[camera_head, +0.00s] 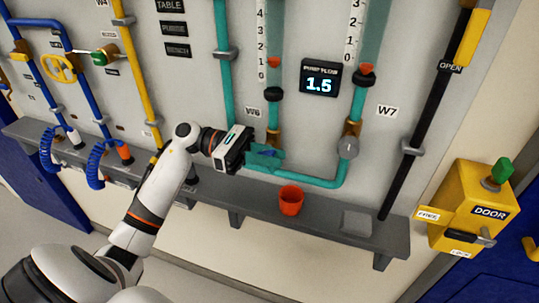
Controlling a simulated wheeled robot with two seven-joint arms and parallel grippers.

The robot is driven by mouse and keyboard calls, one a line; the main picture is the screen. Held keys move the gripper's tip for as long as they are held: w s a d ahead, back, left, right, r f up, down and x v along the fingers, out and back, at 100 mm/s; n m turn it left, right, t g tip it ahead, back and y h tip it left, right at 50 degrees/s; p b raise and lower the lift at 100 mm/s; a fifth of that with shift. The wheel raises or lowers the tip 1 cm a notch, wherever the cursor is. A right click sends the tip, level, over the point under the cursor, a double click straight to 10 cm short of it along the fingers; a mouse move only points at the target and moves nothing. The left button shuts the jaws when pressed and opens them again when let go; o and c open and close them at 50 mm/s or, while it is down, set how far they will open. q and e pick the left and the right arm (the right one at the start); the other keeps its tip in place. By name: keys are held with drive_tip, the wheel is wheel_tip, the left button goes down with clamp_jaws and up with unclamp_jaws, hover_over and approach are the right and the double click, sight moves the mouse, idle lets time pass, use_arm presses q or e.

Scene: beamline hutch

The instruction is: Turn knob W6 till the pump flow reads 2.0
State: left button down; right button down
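The pump flow display (319,80) reads 1.5. The W6 label (253,112) is left of a flow tube with a brass fitting (273,137) at its foot. My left gripper (262,153) is just below that fitting, by the teal pipe, and its body hides where knob W6 would be. I cannot make out the knob or whether the fingers hold it. On the neighbouring tube, a round grey knob (348,147) sits beside the W7 label (387,112). My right gripper is out of view.
A grey shelf (262,209) runs below the pipes, with an orange cup (290,200) and a pale square pad (357,223) on it. A yellow door box (470,208) with a green button is at right. Blue coiled hoses (95,165) hang at left.

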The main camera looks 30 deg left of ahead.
use_arm(q)
drive_tip(key=shift+f+y+b, duration=0.2)
drive_tip(key=shift+y+b, duration=0.5)
drive_tip(key=shift+b, duration=0.2)
drive_tip(key=shift+y+b, duration=0.45)
drive_tip(key=shift+y, duration=0.35)
drive_tip(key=shift+r, duration=0.1)
drive_tip(key=c, duration=1.3)
unclamp_jaws()
drive_tip(key=shift+a, duration=0.15)
